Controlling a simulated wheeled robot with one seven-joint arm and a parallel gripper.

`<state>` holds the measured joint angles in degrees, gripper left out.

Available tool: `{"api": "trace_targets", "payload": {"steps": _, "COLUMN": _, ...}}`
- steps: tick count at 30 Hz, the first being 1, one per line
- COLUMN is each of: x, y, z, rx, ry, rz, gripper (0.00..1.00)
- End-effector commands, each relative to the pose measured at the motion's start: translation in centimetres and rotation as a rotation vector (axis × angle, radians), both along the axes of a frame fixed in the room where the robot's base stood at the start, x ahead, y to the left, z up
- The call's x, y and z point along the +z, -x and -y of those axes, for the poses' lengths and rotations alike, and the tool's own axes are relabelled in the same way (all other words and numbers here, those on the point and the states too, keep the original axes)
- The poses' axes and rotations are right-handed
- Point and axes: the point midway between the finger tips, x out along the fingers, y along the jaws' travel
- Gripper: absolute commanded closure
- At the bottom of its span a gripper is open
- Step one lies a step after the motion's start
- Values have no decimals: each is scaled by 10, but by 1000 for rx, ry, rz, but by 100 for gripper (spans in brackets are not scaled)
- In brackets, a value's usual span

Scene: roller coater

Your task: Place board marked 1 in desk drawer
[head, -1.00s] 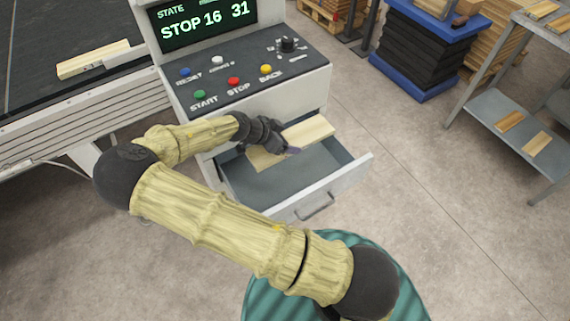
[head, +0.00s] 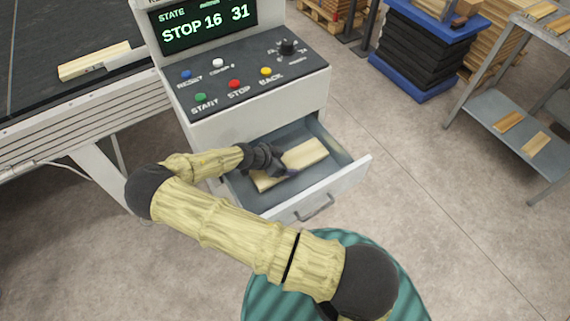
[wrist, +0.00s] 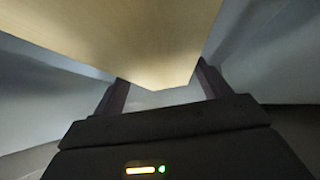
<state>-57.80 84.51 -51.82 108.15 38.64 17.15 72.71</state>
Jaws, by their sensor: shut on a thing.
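A pale wooden board (head: 305,153) is in my gripper (head: 282,170) inside the open desk drawer (head: 345,174). The board lies low between the drawer walls, and I cannot tell whether it touches the drawer floor. In the wrist view the board (wrist: 130,35) fills the upper middle, between the two dark fingers of my gripper (wrist: 160,88). My gripper is shut on it. No mark shows on the visible face of the board.
The drawer is under a control panel (head: 250,80) with several coloured buttons and a screen. Another board (head: 95,60) lies on the conveyor (head: 40,105) at left. A metal shelf (head: 500,100) with several boards stands at right. Open floor lies between.

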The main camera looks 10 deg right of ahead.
Motion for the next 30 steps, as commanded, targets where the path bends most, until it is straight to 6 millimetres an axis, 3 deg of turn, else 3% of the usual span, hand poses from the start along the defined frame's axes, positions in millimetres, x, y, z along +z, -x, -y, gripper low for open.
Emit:
{"api": "trace_targets", "payload": {"steps": 4, "x": -17, "y": 0, "z": 3, "rx": -3, "ry": 1, "rz": -1, "gripper": 56}}
{"api": "trace_targets", "payload": {"steps": 11, "x": -19, "y": 0, "z": 3, "rx": -5, "ry": 0, "rz": 1, "gripper": 56}}
{"api": "trace_targets", "payload": {"steps": 12, "x": -19, "y": 0, "z": 3, "rx": -6, "ry": 0, "rz": 0, "gripper": 16}}
{"api": "trace_targets", "payload": {"steps": 15, "x": -19, "y": 0, "z": 3, "rx": -6, "ry": 0, "rz": 0, "gripper": 2}}
{"api": "trace_targets", "payload": {"steps": 24, "x": -17, "y": 0, "z": 0, "rx": -1, "ry": 0, "rz": 1, "gripper": 2}}
{"api": "trace_targets", "payload": {"steps": 30, "x": -3, "y": 1, "z": -9, "rx": -6, "ry": 1, "rz": 2, "gripper": 2}}
